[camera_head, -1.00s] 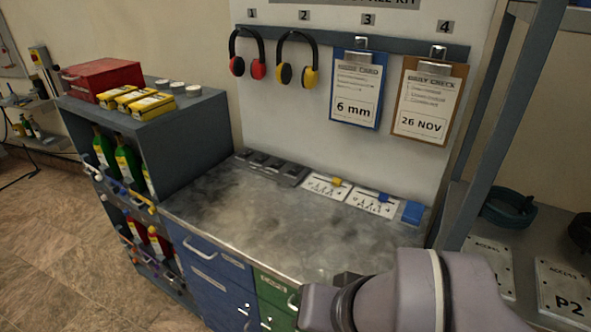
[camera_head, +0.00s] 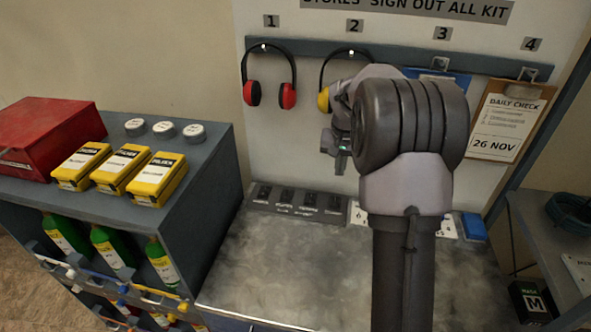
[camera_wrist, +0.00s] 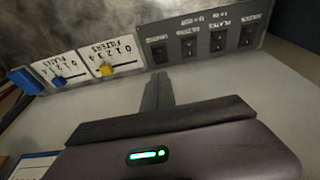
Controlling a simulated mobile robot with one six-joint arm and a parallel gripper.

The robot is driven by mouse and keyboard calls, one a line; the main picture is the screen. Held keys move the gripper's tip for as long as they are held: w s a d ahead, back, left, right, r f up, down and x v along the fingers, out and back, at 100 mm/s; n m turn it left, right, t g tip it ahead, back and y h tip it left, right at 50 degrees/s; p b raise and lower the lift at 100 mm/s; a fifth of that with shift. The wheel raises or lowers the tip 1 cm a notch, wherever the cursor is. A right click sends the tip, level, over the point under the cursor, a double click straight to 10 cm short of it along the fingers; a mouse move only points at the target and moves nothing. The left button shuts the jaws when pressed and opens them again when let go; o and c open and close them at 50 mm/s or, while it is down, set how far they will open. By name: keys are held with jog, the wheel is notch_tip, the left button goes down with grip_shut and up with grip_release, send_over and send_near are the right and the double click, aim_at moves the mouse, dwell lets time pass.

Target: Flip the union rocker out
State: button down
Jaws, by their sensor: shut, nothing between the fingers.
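A grey rocker panel (camera_head: 298,201) sits at the back of the bench, with several black rockers in a row. It also shows upside down in the wrist view (camera_wrist: 209,38). Its small labels are too blurred for me to tell surely which is the union rocker. My gripper (camera_head: 336,160) is shut and empty, above the back of the bench. In the wrist view its closed fingers (camera_wrist: 159,82) point at the panel's left end, close to the leftmost rocker (camera_wrist: 160,54). I cannot tell whether they touch. Which way each rocker is tipped is unclear.
Slider cards with a yellow knob (camera_wrist: 107,69) and a blue knob (camera_wrist: 59,81) lie beside the panel, near a blue block (camera_head: 473,227). Ear defenders (camera_head: 269,92) and clipboards (camera_head: 509,122) hang on the wall behind. A cabinet with yellow boxes (camera_head: 118,168) stands left.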

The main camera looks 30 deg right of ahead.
aim_at(337, 205)
jog(key=b+x, duration=0.1)
jog(key=x, duration=0.3)
jog(key=b+x, duration=0.2)
jog(key=x, duration=0.3)
jog(key=s+b+x, duration=0.1)
jog(key=x, duration=0.3)
jog(key=shift+d+f, duration=0.15)
jog(key=shift+f, duration=0.15)
jog(key=shift+f+b, duration=0.35)
jog(key=shift+f, duration=0.15)
jog(key=shift+s+a+f+b, duration=0.25)
jog(key=shift+f+b, duration=0.05)
jog(key=shift+f, duration=0.25)
jog(key=shift+w+d+r, duration=0.1)
jog(key=shift+w+r, duration=0.05)
